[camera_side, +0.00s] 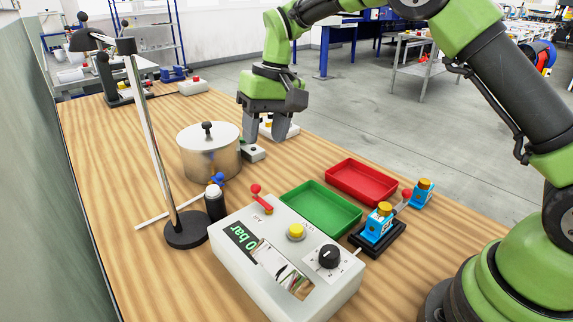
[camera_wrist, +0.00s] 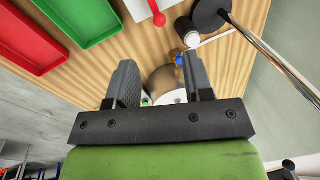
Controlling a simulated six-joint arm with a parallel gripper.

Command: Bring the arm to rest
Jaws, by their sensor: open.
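My gripper (camera_side: 266,130) hangs from my green arm over the wooden table, just right of the steel pot in the side view. Its two grey fingers point down and stand apart with nothing between them that I can see held. In the wrist view my gripper (camera_wrist: 160,85) shows both fingers spread, with part of the pot (camera_wrist: 165,84) behind the gap.
The lidded pot (camera_side: 211,160) stands close left of my gripper. A stand (camera_side: 187,229) with a tall pole, a control box (camera_side: 285,262), a green tray (camera_side: 320,209), a red tray (camera_side: 361,181) and a blue device (camera_side: 378,227) occupy the table. The far left table has bare room.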

